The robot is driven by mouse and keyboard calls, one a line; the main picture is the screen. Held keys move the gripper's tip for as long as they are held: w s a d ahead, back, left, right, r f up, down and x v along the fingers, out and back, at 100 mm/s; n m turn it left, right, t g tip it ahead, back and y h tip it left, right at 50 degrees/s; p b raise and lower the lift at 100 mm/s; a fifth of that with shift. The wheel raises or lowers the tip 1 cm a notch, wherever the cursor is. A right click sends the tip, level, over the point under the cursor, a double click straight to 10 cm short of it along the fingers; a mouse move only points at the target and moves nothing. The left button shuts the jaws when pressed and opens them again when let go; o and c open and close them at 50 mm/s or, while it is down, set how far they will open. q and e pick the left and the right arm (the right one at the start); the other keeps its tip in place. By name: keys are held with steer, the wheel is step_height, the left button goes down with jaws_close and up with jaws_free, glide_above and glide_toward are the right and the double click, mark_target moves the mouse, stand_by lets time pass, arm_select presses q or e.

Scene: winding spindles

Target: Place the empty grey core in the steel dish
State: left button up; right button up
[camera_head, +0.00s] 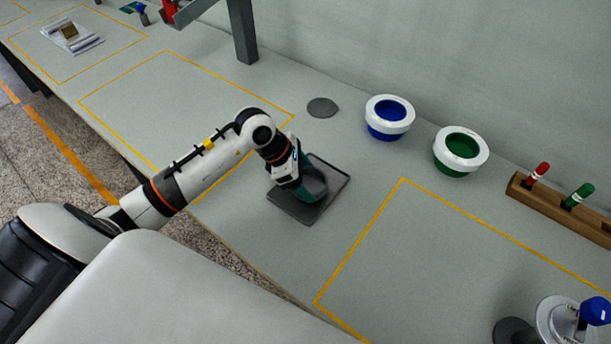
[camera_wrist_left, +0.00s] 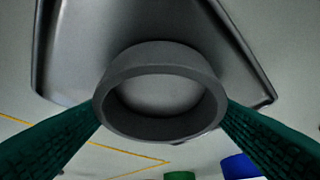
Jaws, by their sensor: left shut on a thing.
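The steel dish (camera_head: 336,176) is a shallow, dark grey square tray on the bench, near the middle of the head view. It also fills the upper part of the left wrist view (camera_wrist_left: 75,55). My left gripper (camera_head: 308,190) is over the dish, its green fingers pointing down. It is shut on the empty grey core (camera_wrist_left: 155,60), a plain ring with an open middle. The core (camera_head: 316,183) is partly hidden by the gripper in the head view. I cannot tell whether the core touches the dish floor. My right gripper is not in view.
A wooden rack (camera_head: 560,208) holds red and green pegs. A blue-knobbed metal device (camera_head: 562,323) stands at bottom right. The yellow-outlined area (camera_head: 440,255) is mostly clear.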

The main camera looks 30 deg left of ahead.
arm_select(q)
steer(key=o, duration=0.9)
steer(key=shift+f, duration=0.1)
steer(key=shift+o, duration=0.2)
steer(key=b+v, duration=0.1)
steer(key=v, duration=1.1)
steer(key=shift+s, duration=0.1)
